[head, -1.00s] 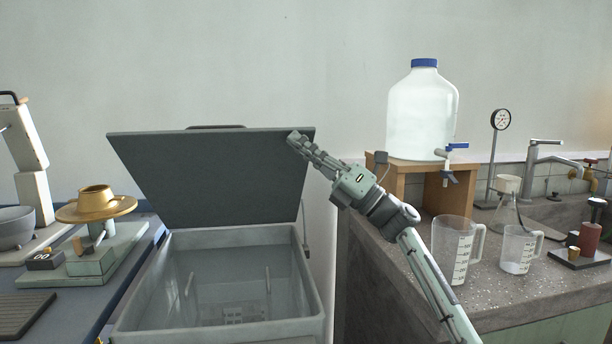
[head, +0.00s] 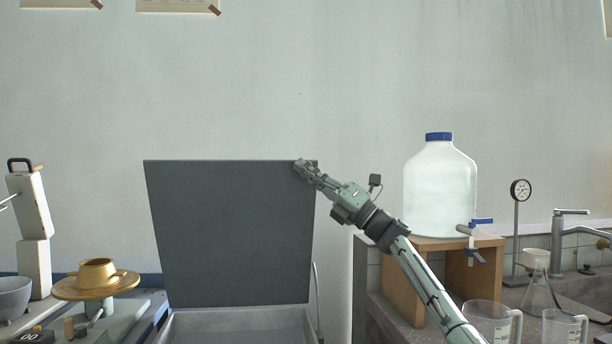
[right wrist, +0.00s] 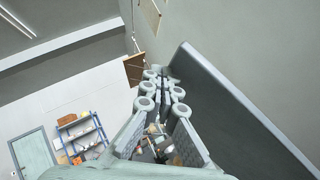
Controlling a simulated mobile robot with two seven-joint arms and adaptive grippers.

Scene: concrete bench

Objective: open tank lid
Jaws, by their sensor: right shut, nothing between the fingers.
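The tank lid (head: 232,235) is a dark grey panel standing raised, nearly upright, behind the tank (head: 240,322). Only the top of the grey tank shows at the bottom of the head view. My right gripper (head: 300,165) is shut and empty at the lid's upper right corner, against or just in front of its inner face; I cannot tell whether it touches. In the right wrist view, the gripper's fingers (right wrist: 163,80) are together, with the lid (right wrist: 225,120) slanting along their right side. My left gripper is not in view.
A white water jug (head: 440,190) with a blue cap and tap stands on a wooden stand (head: 405,285) to the right. A brass-topped device (head: 97,280) stands to the left.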

